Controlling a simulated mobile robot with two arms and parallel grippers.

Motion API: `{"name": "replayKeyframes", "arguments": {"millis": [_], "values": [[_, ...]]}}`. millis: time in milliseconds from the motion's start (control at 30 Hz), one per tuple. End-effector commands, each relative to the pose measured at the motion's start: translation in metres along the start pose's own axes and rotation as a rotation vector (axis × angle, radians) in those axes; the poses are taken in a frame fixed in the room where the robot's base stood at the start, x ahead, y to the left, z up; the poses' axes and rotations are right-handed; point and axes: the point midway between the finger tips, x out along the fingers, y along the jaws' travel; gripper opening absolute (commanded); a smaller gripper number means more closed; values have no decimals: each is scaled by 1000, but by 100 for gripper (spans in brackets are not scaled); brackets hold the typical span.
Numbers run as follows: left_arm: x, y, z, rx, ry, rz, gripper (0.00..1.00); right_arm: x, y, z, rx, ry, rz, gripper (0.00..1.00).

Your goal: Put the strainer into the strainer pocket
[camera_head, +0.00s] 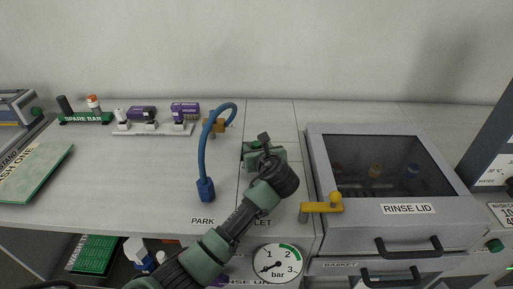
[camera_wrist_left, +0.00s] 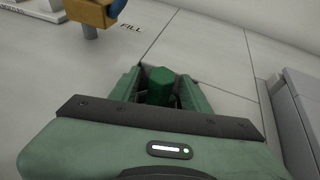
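My left gripper (camera_head: 258,150) is over the counter, just left of the rinse machine, with its arm reaching up from the bottom of the head view. In the left wrist view its green fingers (camera_wrist_left: 160,92) stand apart on either side of a green six-sided piece (camera_wrist_left: 159,84). I cannot tell whether the fingers touch or grip this piece, nor whether it belongs to the strainer. I cannot make out a strainer or a labelled strainer pocket for certain. My right gripper is not in view.
The rinse machine's lid (camera_head: 385,166) is down at right. A yellow handle (camera_head: 321,204) sticks out at its left. A blue hose (camera_head: 203,150) arches from a brass fitting beside the gripper. A white rack (camera_head: 153,129) holds small parts. A pressure gauge (camera_head: 277,263) is on the front.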

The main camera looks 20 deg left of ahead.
Motion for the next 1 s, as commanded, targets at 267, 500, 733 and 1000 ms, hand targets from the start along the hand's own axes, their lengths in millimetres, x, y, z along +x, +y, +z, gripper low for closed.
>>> {"name": "replayKeyframes", "arguments": {"millis": [267,500,733,1000], "values": [[-24,-1,2,-2,-1,-3,47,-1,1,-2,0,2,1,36],[-77,-1,2,-2,-1,-3,47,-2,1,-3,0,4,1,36],[-112,0,2,-1,-1,-1,47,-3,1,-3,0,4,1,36],[-121,0,2,-1,0,1,47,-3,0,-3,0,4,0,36]]}}
